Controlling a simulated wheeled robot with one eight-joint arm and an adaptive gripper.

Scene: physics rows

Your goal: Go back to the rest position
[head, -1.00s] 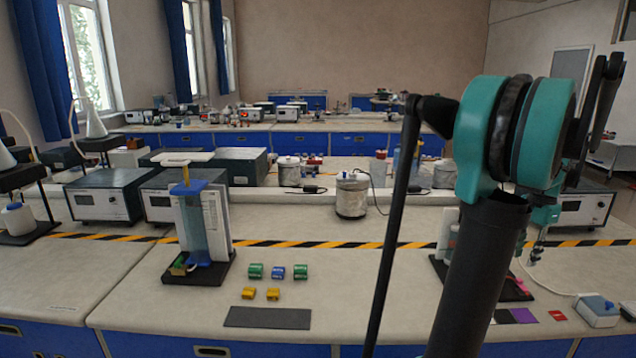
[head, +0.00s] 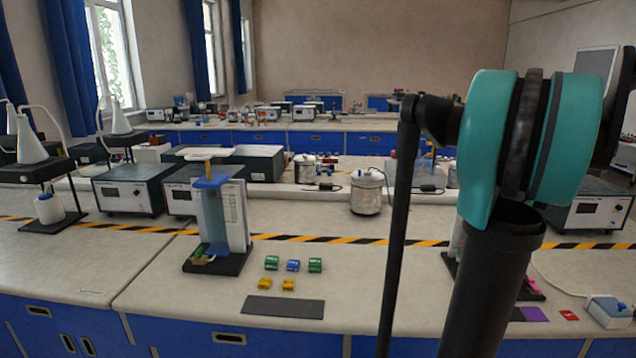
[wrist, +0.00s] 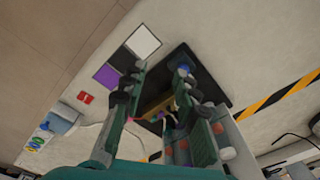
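My gripper (wrist: 158,82) shows in the wrist view with its two fingers spread apart and nothing held between them. It hangs above the bench, over a black-based apparatus (wrist: 205,60) seen beyond the fingers. In the head view my dark arm link and teal joint fill the right side and hide the gripper and most of that apparatus.
The lab bench (head: 340,270) carries a blue column stand (head: 213,220), green and blue blocks (head: 293,265), yellow blocks (head: 289,285) and a dark mat (head: 284,306). A white-blue device (head: 608,312) sits at right.

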